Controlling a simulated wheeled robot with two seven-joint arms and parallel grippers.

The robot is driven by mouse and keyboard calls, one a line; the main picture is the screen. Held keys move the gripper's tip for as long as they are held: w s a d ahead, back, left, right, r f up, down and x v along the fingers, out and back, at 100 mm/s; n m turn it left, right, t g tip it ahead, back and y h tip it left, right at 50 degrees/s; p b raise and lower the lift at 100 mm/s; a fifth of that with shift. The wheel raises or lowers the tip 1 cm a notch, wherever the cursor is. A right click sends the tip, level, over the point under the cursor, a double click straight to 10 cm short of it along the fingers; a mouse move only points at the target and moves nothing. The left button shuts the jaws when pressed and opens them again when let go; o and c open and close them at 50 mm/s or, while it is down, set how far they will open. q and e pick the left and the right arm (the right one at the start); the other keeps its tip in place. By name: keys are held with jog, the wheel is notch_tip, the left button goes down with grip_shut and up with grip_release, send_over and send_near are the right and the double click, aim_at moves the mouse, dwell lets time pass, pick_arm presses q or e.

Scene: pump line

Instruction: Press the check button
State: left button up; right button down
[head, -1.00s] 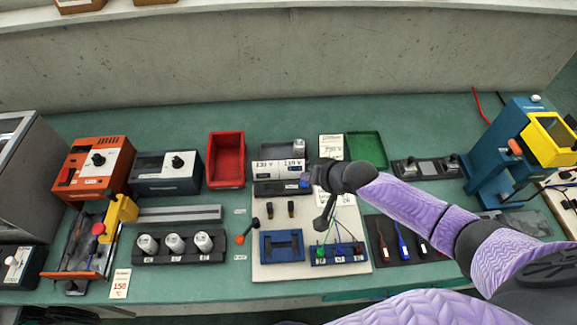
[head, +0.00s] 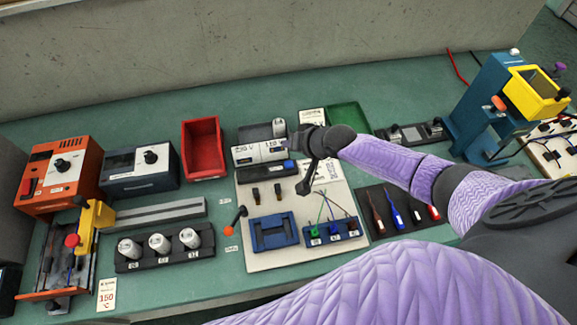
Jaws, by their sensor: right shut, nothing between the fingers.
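A grey tester (head: 259,152) with white display panels stands at the back of a pale board (head: 265,259). A dark bar (head: 262,172) lies along its front, with a small blue patch (head: 289,167) at its right end. I cannot tell for sure which part is the check button. My right gripper (head: 304,188) is shut and empty. It points down over the board, just right of the tester's front, and hides part of that corner. Whether it touches anything is not clear. My left gripper is not in view.
On the board are a blue fixture (head: 272,233) and a blue terminal block (head: 333,233) with coloured wires. A red bin (head: 202,148) and green tray (head: 348,117) stand behind. A tool mat (head: 378,222) lies right, a yellow-headed blue press (head: 480,105) farther right.

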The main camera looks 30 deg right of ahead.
aim_at(290, 166)
notch_tip(290, 166, down, 5)
jog(key=b, duration=0.3)
jog(key=shift+r, duration=0.15)
jog(key=shift+f+b, duration=0.55)
jog(key=shift+b, duration=0.1)
jog(key=shift+r, duration=0.1)
dwell(0.5)
dwell(0.4)
jog(key=shift+f, duration=0.45)
